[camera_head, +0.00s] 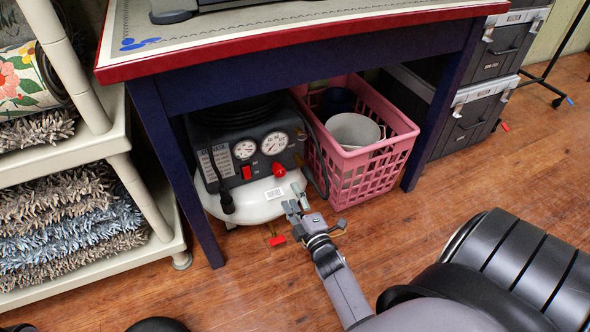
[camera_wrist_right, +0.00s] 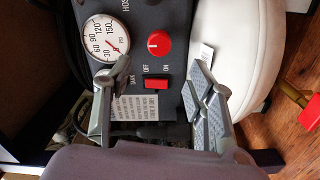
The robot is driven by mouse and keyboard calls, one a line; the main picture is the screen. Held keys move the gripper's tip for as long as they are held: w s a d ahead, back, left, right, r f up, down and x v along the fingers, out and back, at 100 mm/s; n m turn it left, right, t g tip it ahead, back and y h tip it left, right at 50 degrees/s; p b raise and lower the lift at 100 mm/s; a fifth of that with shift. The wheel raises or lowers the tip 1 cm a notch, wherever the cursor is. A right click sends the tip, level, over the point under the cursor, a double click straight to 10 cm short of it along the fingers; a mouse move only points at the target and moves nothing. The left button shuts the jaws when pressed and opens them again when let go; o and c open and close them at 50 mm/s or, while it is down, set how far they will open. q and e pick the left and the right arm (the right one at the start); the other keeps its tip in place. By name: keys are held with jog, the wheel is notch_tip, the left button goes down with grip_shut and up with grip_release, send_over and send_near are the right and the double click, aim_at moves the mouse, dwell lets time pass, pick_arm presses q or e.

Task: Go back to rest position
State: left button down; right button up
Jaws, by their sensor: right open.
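My right gripper (camera_head: 298,203) is low in front of the air compressor (camera_head: 262,205), under the blue table. In the right wrist view its two fingers (camera_wrist_right: 160,95) are spread apart, with nothing between them. Beyond and between them are the compressor's red switch (camera_wrist_right: 156,84), its red knob (camera_wrist_right: 159,43) and a round gauge (camera_wrist_right: 105,38). I cannot tell whether a finger touches the compressor. My left gripper does not show in either view.
A blue table with a red edge (camera_head: 300,38) stands over the compressor. A pink basket (camera_head: 372,168) holding a white bucket (camera_head: 352,130) is right of it. A shelf with rugs (camera_head: 70,160) is at left, dark cases (camera_head: 475,115) at right.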

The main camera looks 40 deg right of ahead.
jog(key=shift+s+a, duration=0.1)
jog(key=shift+s, duration=0.25)
jog(key=shift+r, duration=0.1)
